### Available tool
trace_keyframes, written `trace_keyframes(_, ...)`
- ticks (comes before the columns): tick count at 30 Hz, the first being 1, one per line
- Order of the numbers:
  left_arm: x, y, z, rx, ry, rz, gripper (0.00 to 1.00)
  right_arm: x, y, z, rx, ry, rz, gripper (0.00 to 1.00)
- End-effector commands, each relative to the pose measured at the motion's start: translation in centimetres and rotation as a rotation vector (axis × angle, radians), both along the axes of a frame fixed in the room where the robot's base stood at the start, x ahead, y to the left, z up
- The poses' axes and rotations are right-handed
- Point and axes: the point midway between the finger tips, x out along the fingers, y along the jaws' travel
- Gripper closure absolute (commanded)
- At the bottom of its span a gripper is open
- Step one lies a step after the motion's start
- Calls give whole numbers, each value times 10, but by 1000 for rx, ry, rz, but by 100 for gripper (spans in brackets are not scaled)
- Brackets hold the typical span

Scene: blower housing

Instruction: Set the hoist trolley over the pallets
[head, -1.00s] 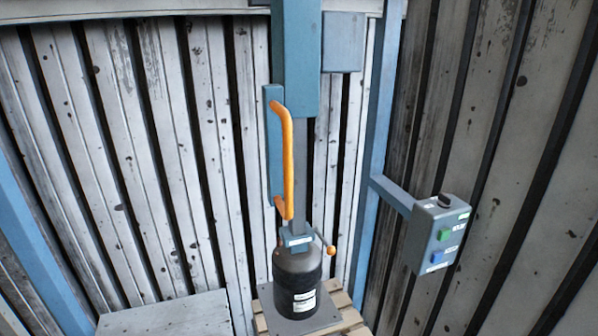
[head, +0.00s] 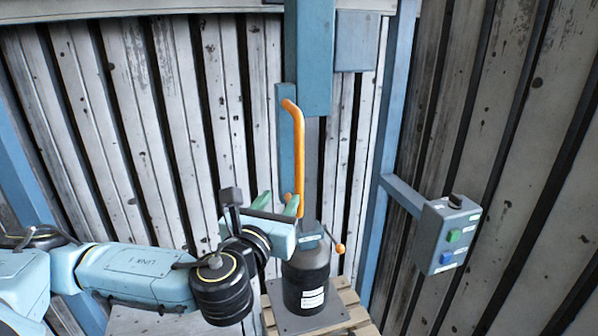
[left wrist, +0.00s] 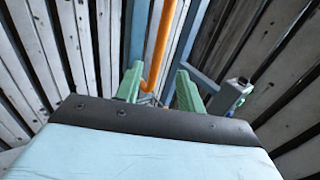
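The hoist trolley's blue upright (head: 309,60) hangs down at the back centre, with a long orange handle (head: 298,150) on its left side. Below it, a black cylinder (head: 306,283) with a white label stands on a grey plate over a wooden pallet (head: 350,297). My left gripper (head: 278,204) has green fingers and is close to the lower end of the handle. In the left wrist view its fingers (left wrist: 158,86) are apart, and the orange handle (left wrist: 160,45) rises beyond the gap. I see no contact with the handle. My right gripper is out of view.
A grey control box (head: 447,235) with a green button, a blue button and a dark knob sticks out on a blue arm at the right. Corrugated metal walls (head: 130,110) close off the back and right. A pale flat surface lies partly behind my left arm.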

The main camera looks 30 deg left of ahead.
Motion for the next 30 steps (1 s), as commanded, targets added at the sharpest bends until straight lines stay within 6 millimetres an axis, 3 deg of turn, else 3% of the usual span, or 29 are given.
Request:
trace_keyframes(16,25,7,-4,-2,-6,-1,61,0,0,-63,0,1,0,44)
trace_keyframes(24,81,23,1,-2,-1,2,61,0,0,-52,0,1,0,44)
trace_keyframes(30,112,31,1,-2,-2,1,61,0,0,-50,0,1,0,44)
